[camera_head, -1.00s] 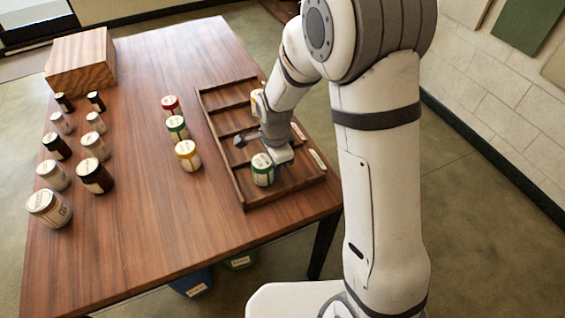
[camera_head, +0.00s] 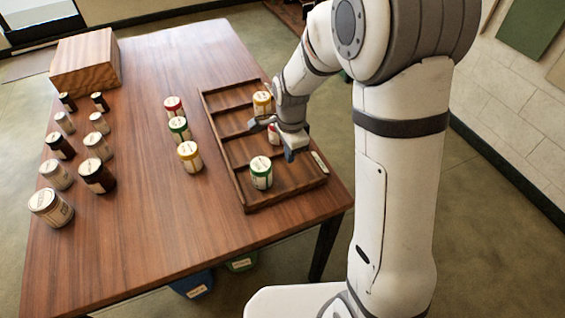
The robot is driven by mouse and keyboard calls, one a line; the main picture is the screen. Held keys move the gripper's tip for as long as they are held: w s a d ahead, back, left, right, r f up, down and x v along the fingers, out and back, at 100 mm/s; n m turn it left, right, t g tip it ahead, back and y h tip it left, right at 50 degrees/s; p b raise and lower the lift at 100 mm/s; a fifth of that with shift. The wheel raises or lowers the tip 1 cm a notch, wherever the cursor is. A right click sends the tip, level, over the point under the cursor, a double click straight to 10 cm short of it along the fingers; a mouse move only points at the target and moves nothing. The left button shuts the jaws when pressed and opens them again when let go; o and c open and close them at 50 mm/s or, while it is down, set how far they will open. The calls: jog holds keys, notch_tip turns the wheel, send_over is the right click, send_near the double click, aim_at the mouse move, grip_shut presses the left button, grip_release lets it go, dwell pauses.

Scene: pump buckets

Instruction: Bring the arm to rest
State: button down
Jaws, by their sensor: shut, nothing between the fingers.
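My gripper (camera_head: 291,153) is at the right side of the wooden tray (camera_head: 240,190), above it, up and to the right of the green-lidded jar (camera_head: 261,172). It is shut and empty, and apart from that jar. The green-lidded jar stands upright in the tray's near compartment. A yellow-lidded jar (camera_head: 262,103) stands farther back in the tray. A third jar (camera_head: 273,134) between them is partly hidden by my gripper. My arm reaches down from the upper right.
Red, green and yellow-lidded jars (camera_head: 189,157) stand in a row left of the tray. Several white and dark jars (camera_head: 97,176) stand at the table's left. A wooden box (camera_head: 86,62) is at the back left. Bins (camera_head: 192,284) sit below the table's front edge.

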notch_tip(320, 180, up, 6)
jog(key=shift+s, duration=0.1)
